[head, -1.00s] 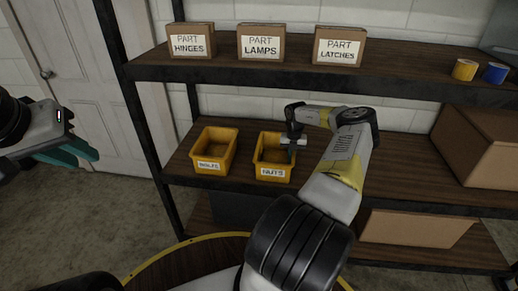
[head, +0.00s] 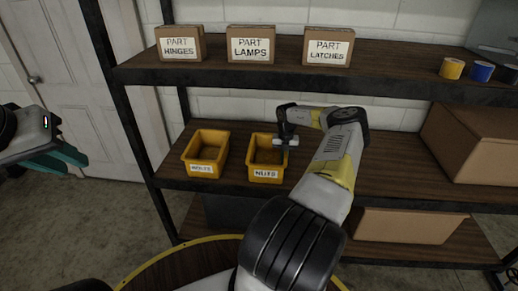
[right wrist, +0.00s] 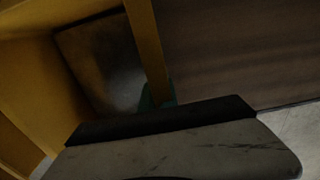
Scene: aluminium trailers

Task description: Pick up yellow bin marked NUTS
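The yellow bin marked NUTS (head: 267,174) stands upright on the middle shelf, the right one of two yellow bins. My right gripper (head: 286,141) is at its right wall, pointing down. In the right wrist view the bin's yellow wall (right wrist: 148,45) runs down to the teal fingertips (right wrist: 158,95), which show close on both sides of it. The gripper looks shut on this wall; its palm hides most of the fingers. My left gripper (head: 62,158) is in the air at the far left, away from the shelves; its finger gap is unclear.
Another yellow bin (head: 205,168) with a blurred label stands just left of the NUTS bin. Boxes marked HINGES (head: 180,48), LAMPS (head: 251,48) and LATCHES (head: 328,50) stand on the shelf above. A large cardboard box (head: 475,140) is at right. Shelf room is free between.

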